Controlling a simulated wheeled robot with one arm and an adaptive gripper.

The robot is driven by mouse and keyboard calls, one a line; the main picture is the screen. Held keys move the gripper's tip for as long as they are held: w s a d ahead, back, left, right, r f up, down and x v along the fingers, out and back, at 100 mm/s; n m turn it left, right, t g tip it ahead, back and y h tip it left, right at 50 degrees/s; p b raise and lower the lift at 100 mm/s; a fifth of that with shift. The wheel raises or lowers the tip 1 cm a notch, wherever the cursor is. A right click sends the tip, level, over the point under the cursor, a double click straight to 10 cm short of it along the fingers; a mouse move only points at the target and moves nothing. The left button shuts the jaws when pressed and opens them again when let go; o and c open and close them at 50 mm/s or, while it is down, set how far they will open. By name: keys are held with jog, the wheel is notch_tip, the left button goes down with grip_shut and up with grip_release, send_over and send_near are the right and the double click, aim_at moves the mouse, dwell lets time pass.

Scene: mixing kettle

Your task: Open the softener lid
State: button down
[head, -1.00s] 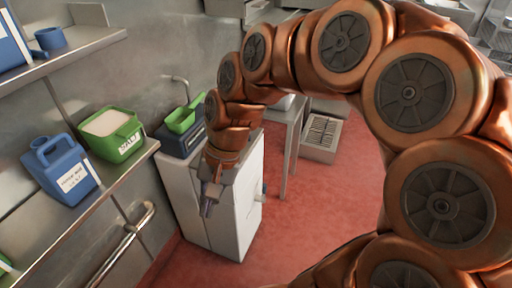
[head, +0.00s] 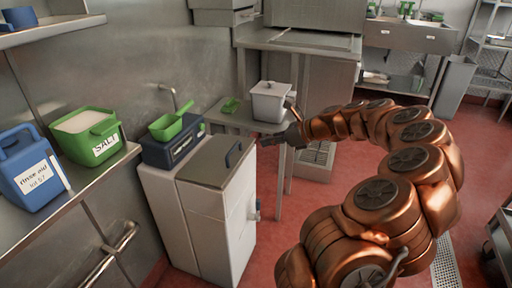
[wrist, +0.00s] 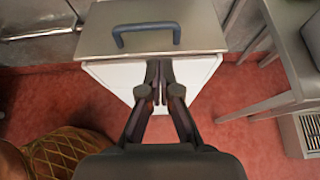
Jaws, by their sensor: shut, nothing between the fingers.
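The softener (head: 230,225) is a white cabinet on the red floor with a flat grey lid (head: 208,163) on top. The lid is closed and has a dark blue arched handle (head: 234,154); the handle also shows in the wrist view (wrist: 146,33). My gripper (head: 268,141) is to the right of the softener in the head view, apart from the handle. In the wrist view my gripper (wrist: 158,70) points at the cabinet's front edge, just below the handle. Its fingers are together with nothing between them.
A blue control unit with a green scoop (head: 170,126) stands behind the lid. A shelf at left holds a green salt tub (head: 88,135) and a blue rinse aid jug (head: 30,175). A steel table (head: 240,115) holds a white lidded bin (head: 270,102).

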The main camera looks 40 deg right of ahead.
aim_at(245, 147)
jog(key=b+x, duration=0.2)
jog(key=x, duration=0.7)
jog(key=shift+a, duration=0.15)
jog(key=shift+a, duration=0.15)
dwell(0.5)
jog(key=shift+w+a+r+p, duration=0.15)
jog(key=shift+r+p, duration=0.25)
jog(key=shift+p, duration=0.65)
